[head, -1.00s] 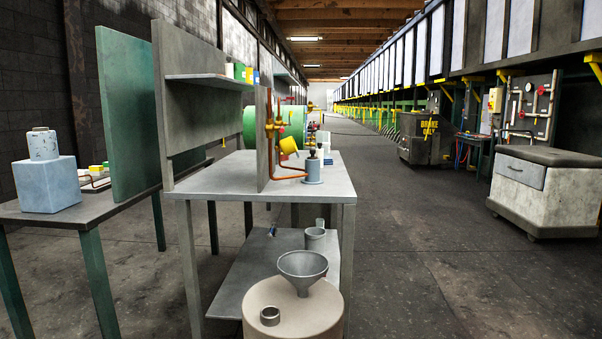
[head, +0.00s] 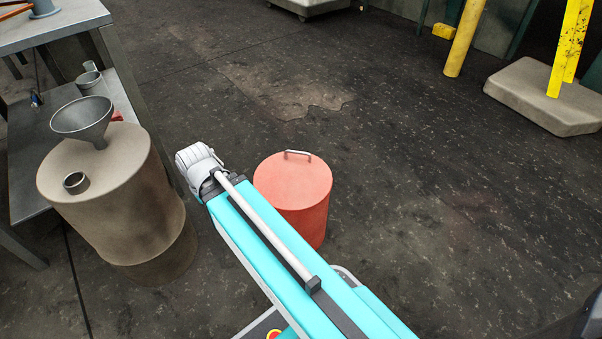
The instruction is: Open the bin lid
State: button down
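A red round bin (head: 312,225) stands on the dark floor in the middle of the head view. Its flat red lid (head: 290,182) lies on top and looks closed. A small metal handle (head: 298,153) stands up near the lid's far edge. My teal arm crosses in front of the bin's lower left side and hides part of it. The arm's white joint shows to the left of the bin. I cannot make out the gripper's fingers in this view.
A large beige drum (head: 110,215) stands at left, with a metal funnel (head: 82,118) and a small ring (head: 76,182) on top. A grey workbench (head: 70,28) is behind it. A yellow post (head: 465,38) and a concrete block (head: 540,95) are at upper right. Floor right of the bin is clear.

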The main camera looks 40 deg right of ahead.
aim_at(290, 179)
jog(key=z, duration=0.9)
